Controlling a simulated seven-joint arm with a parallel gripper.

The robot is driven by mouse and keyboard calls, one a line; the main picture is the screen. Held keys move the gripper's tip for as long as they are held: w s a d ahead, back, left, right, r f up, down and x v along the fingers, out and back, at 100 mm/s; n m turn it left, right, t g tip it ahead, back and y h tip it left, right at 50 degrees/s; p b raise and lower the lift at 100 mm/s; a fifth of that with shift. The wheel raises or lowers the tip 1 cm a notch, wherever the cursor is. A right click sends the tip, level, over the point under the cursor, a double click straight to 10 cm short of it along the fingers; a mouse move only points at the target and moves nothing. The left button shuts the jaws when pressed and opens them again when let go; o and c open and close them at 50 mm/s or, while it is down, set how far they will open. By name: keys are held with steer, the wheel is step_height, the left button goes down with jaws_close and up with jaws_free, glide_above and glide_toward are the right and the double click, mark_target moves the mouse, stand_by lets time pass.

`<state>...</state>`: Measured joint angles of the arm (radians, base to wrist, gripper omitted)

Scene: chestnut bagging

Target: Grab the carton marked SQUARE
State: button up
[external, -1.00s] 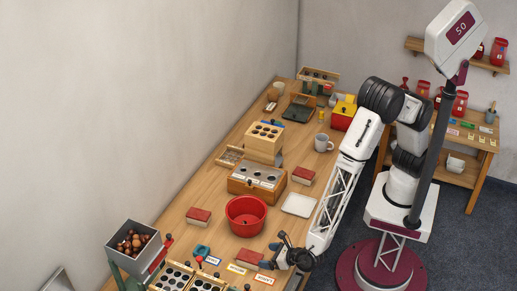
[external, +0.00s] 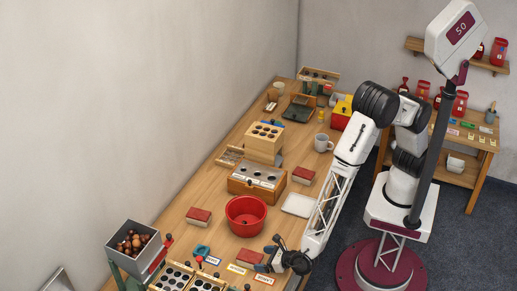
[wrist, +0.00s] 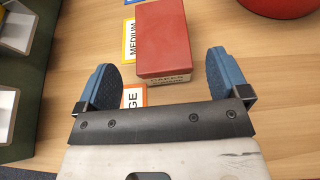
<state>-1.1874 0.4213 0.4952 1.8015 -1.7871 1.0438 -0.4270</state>
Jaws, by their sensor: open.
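A red-topped carton (wrist: 163,38) lies at the middle top of the wrist view. The lettering on its near end is too blurred for me to read surely. In the external view this carton (external: 247,256) lies just left of my gripper (external: 269,253). My gripper (wrist: 160,62) is open, its blue-padded fingers either side of the carton's near end in the picture, with gaps on both sides. Two similar red-topped cartons stand farther off, one left of the bowl (external: 199,216) and one beyond it (external: 303,174). Their markings are not legible.
A red bowl (external: 246,215) stands behind the near carton. A yellow MEDIUM card (wrist: 129,41) and a partly hidden orange card (wrist: 133,97) lie beside it. Holed trays (external: 187,279) are at the near edge, a white tray (external: 299,204) at right.

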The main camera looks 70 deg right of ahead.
mark_target(254, 257)
steer(key=shift+w, duration=0.1)
steer(key=shift+x, duration=2.55)
steer(key=shift+d+r, duration=0.15)
steer(key=c, duration=1.1)
steer(key=shift+o, duration=0.2)
steer(key=shift+r, duration=0.1)
